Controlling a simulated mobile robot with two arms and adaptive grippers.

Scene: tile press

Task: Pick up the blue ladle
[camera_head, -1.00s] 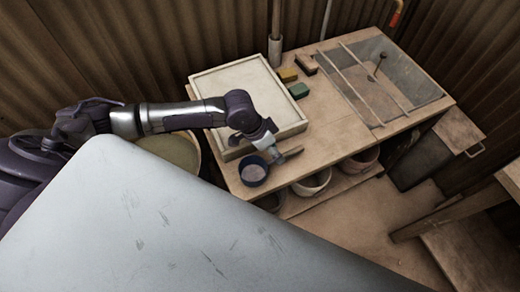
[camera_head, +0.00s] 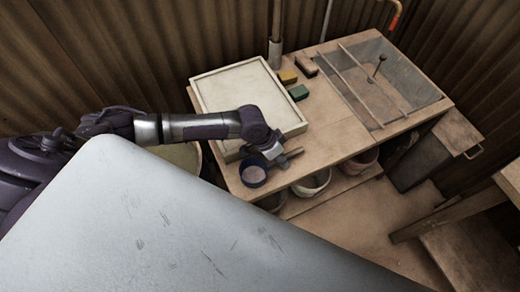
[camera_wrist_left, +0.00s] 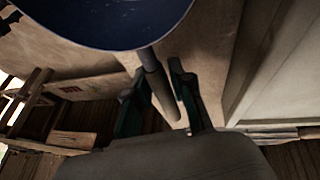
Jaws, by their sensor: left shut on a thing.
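The blue ladle (camera_head: 253,174) is at the front left corner of the wooden table, its round bowl towards the corner and its handle pointing right. My left gripper (camera_head: 277,158) is over the handle, shut on it. In the left wrist view the dark blue bowl (camera_wrist_left: 112,22) fills the top, cut off by the frame. Its grey-brown handle (camera_wrist_left: 160,88) runs down between the two fingers of my left gripper (camera_wrist_left: 157,90). Whether the ladle touches the tabletop is hard to tell. My right gripper is not in view.
A pale shallow tray (camera_head: 297,131) lies just behind the gripper. A sunken basin (camera_head: 414,72) is at the right. Bowls (camera_head: 312,184) stand underneath.

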